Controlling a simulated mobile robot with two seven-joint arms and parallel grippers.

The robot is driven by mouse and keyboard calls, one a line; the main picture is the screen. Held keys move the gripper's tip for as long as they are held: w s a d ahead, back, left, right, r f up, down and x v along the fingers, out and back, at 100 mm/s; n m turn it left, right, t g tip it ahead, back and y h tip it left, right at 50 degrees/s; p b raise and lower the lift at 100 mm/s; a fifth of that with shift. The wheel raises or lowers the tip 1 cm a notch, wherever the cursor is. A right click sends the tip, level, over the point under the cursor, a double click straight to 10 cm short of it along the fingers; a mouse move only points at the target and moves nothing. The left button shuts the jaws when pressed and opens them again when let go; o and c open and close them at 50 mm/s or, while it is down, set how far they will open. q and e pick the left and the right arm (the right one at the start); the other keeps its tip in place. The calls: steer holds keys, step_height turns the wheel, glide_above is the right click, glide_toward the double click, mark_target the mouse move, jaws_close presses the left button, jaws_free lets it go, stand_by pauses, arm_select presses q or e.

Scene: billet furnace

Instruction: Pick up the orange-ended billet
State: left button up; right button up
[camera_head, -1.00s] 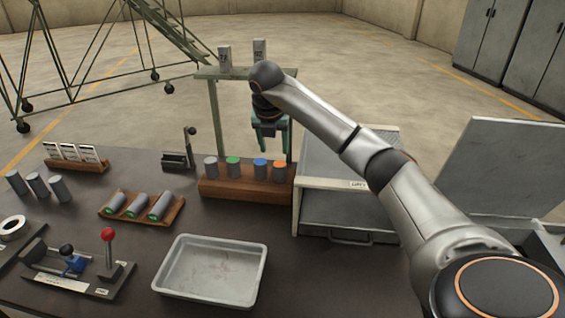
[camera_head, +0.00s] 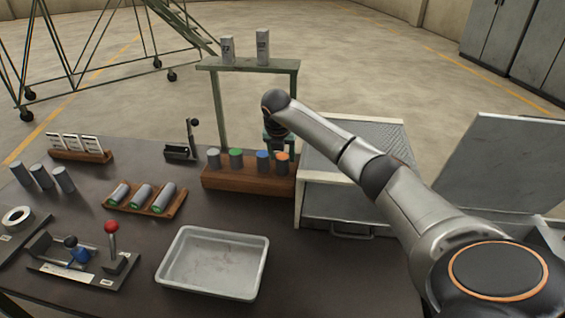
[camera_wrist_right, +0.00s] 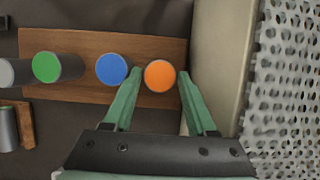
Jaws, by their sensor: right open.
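The orange-ended billet (camera_head: 282,163) stands upright at the right end of a wooden rack (camera_head: 248,181), beside blue-ended (camera_head: 262,161), green-ended (camera_head: 236,158) and plain grey (camera_head: 213,158) billets. My right gripper (camera_head: 278,150) is directly above and just behind it in the head view. In the right wrist view, the open green fingers (camera_wrist_right: 160,75) lie on either side of the orange end (camera_wrist_right: 160,76), with gaps showing. The left finger is between the blue and orange ends. My left gripper is not in view.
A furnace box (camera_head: 345,200) stands close to the rack's right side. A green shelf stand (camera_head: 247,64) with two grey blocks rises behind the rack. A grey tray (camera_head: 212,262) sits in front, and a cradle (camera_head: 144,198) with green-ended billets lies left.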

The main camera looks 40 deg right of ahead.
steer(key=shift+x, duration=1.1)
jaws_close()
steer(key=shift+w+r, duration=0.1)
steer(key=shift+r, duration=0.05)
stand_by(0.4)
